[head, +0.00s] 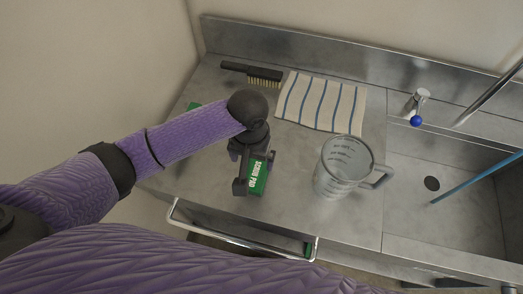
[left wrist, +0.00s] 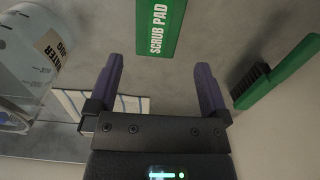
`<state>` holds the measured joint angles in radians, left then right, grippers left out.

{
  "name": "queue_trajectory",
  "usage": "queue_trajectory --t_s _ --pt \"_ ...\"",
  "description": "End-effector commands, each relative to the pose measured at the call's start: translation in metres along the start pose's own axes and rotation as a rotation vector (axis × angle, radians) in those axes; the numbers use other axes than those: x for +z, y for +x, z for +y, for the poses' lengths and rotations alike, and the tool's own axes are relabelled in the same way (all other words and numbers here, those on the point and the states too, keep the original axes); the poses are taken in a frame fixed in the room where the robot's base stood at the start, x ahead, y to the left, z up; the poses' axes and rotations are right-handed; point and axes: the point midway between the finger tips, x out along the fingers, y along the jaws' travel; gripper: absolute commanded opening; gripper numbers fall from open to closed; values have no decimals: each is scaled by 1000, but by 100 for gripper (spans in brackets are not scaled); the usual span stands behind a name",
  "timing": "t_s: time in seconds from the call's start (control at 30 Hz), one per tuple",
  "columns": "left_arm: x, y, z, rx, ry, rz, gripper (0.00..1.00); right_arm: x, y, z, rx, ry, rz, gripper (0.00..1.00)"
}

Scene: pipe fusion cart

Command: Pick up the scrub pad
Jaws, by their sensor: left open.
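The scrub pad (head: 258,177) is a green block with white "SCRUB PAD" lettering, lying on the steel counter. My left gripper (head: 252,187) is above it in the head view, with its fingers spread and part of the pad showing between and beside them. In the left wrist view the scrub pad (left wrist: 160,28) is at the top centre, ahead of the two open purple-grey fingers (left wrist: 159,80). The fingers look apart from it, with nothing between them. My right gripper is not in view.
A clear measuring jug (head: 343,168) stands right of the pad. A striped towel (head: 320,102) and a black-handled brush (head: 252,73) lie behind. A green-handled brush (left wrist: 280,75) shows in the wrist view. The sink (head: 450,200) is at right; a rail (head: 240,232) runs along the front.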

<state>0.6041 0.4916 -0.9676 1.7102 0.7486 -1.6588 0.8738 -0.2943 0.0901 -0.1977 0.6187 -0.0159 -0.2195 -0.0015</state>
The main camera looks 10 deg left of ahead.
Motion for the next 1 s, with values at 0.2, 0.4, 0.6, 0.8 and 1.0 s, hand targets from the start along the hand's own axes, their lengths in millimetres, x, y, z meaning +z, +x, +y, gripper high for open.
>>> queue_trajectory --t_s 0.2,0.4,0.6,0.8,1.0 --pt "1 32 0 -5 0 -6 100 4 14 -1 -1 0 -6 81" --pt "-1 65 0 -4 -1 -4 100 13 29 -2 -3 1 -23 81" --pt "-3 98 2 -4 1 -3 100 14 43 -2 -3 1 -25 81" --pt "-3 99 2 -3 1 0 100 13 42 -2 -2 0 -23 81" --pt "-3 98 2 -3 1 -1 66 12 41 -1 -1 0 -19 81"
